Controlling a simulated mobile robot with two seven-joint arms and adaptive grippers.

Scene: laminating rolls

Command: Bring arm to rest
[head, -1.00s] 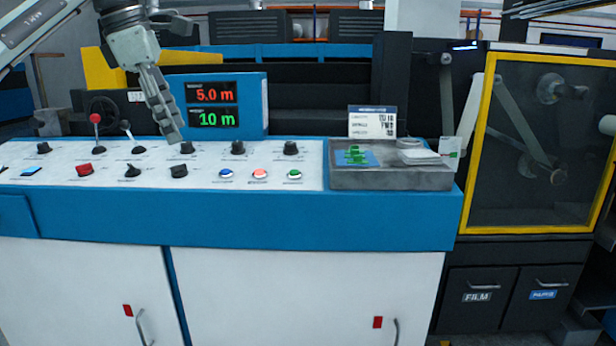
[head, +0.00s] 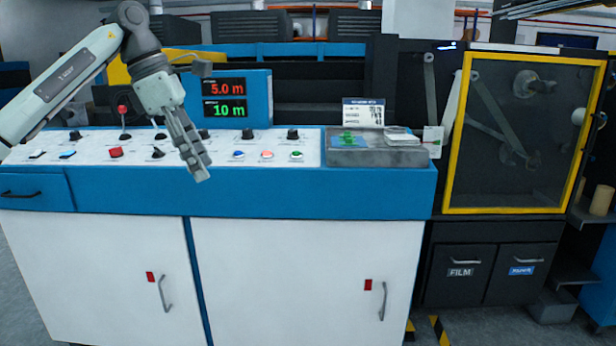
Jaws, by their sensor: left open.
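My left arm comes in from the left in the head view. Its gripper (head: 196,167) hangs pointing down and slightly right, in front of the blue and white control console (head: 330,192). The gripper is open and no object shows in it. Its fingers overlap in this view, so the gap between them is hard to see. It hides a part of the panel near the knobs. My right arm and gripper do not show.
The panel carries knobs, a red-tipped lever (head: 123,112) and lit buttons (head: 267,154). A display (head: 224,98) reads 5.0 m and 10 m. A grey tray (head: 378,157) sits at the panel's right end. A yellow-framed machine door (head: 516,211) stands right. Floor shows in front.

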